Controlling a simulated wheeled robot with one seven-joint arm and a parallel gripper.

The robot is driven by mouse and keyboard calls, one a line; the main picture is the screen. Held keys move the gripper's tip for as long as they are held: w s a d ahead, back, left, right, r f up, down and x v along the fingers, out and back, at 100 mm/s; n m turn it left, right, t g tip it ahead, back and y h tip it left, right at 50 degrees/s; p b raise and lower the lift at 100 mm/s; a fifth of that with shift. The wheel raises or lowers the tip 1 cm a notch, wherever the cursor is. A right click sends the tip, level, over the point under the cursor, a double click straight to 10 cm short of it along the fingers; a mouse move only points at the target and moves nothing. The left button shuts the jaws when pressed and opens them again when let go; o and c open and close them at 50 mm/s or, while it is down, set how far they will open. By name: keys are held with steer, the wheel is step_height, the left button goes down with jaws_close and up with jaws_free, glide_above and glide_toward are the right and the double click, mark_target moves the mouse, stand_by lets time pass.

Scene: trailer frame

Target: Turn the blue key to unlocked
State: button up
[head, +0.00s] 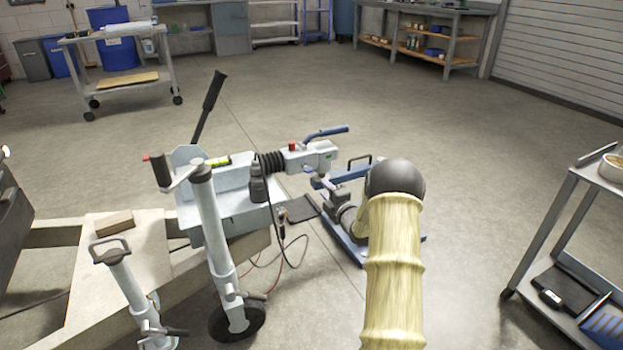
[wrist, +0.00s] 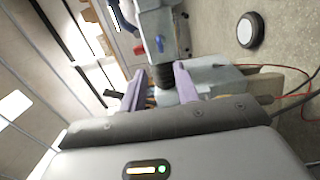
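The blue key (wrist: 160,44) shows in the wrist view as a small blue tab on the grey coupling head (wrist: 157,22). It lies just beyond my gripper (wrist: 160,70), roughly in line with the gap between the fingers. The two purple-grey fingers are apart, with nothing seen held between them. In the head view the coupling head (head: 309,157) sits at the front of the trailer drawbar, with a red knob and a blue lever on top. My arm's dark joint and pale sleeve cover part of the area right of the coupling.
A blue stand (head: 345,237) is on the floor below the coupling. Red and black cables (head: 283,240) hang beside the jockey wheel (head: 237,321). A grey cart (head: 545,225) stands at the right. The floor behind the coupling is open.

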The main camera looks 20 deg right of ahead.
mark_target(307, 169)
steer(key=w+b, duration=0.4)
steer(key=w, duration=0.6)
steer(key=shift+w+a, duration=0.2)
steer(key=shift+w, duration=0.2)
steer(key=shift+c, duration=0.4)
jaws_close()
